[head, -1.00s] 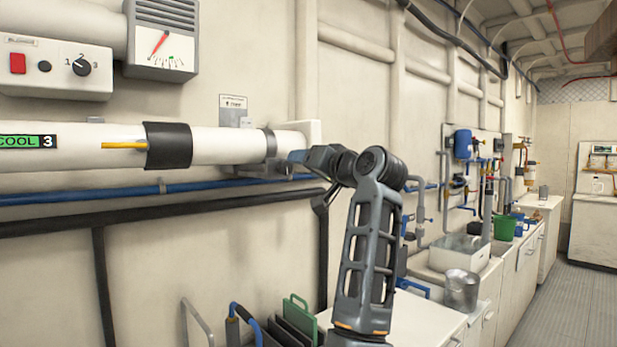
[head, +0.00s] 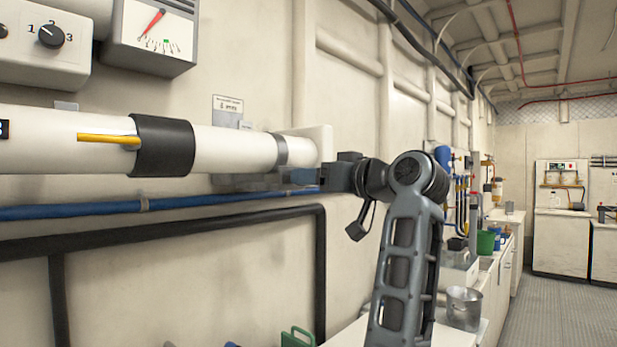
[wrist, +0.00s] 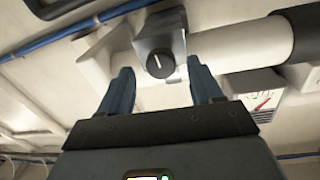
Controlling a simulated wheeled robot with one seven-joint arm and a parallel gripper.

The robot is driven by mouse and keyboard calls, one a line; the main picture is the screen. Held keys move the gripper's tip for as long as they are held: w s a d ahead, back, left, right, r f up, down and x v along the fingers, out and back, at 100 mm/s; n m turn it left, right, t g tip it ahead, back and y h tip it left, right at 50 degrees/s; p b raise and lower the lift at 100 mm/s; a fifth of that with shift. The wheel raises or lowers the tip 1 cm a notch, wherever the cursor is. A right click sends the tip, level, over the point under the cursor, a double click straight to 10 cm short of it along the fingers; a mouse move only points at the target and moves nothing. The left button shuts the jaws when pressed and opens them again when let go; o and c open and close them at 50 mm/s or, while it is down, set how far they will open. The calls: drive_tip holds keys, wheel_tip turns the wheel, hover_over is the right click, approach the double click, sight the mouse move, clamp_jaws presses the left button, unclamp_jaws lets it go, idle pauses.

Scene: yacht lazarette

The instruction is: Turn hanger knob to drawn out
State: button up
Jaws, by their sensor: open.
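The hanger knob (wrist: 160,65) is a round black knob with a white pointer line, on a grey box (wrist: 155,32) at the pipe's end in the wrist view. The pointer is nearly upright there, leaning slightly. My gripper (wrist: 161,76) is open, with its two blue fingers on either side of the knob in the picture. I see no contact, and how far the fingertips are from the knob is hard to tell. In the head view my gripper (head: 305,177) is beside the grey bracket under the pipe (head: 235,147); the knob's face is hidden there.
A blue pipe (head: 100,209) and a black rail (head: 170,228) run along the wall below. A gauge (head: 153,30) and a control box with a numbered dial (head: 45,42) hang above. A counter with a metal pot (head: 464,307) is at right; open floor lies beyond.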

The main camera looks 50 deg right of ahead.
drive_tip(key=shift+w, duration=1.35)
drive_tip(key=shift+c, duration=0.4)
drive_tip(key=c, duration=1)
drive_tip(key=shift+r+p, duration=0.1)
drive_tip(key=shift+p, duration=0.25)
drive_tip(key=shift+m, duration=0.3)
drive_tip(key=o, duration=1.1)
drive_tip(key=shift+s, duration=0.1)
drive_tip(key=s, duration=0.7)
drive_tip(key=shift+s+a+b, duration=0.2)
drive_tip(key=shift+s+b, duration=0.15)
